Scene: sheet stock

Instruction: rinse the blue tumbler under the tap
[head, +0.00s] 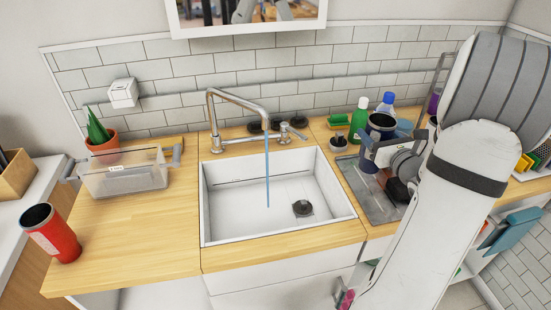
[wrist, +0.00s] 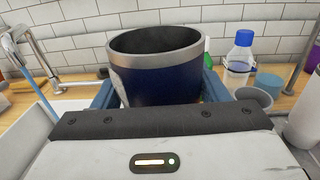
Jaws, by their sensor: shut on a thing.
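The blue tumbler (head: 381,124) is dark blue with a steel rim. It is upright with its mouth up, above the draining area right of the sink (head: 228,222). In the wrist view the tumbler (wrist: 155,82) sits between the blue fingers of my gripper (wrist: 160,92). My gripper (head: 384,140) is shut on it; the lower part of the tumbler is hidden. The steel tap (head: 213,120) stands behind the sink, and a thin blue stream of water (head: 267,170) falls from its spout into the basin. The tumbler is apart from the stream, to its right.
Green and blue-capped bottles (head: 359,118) stand behind the tumbler. A red tumbler (head: 52,236), clear bin (head: 122,178) and potted plant (head: 101,138) stand left. The basin holds only its drain (head: 302,208).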

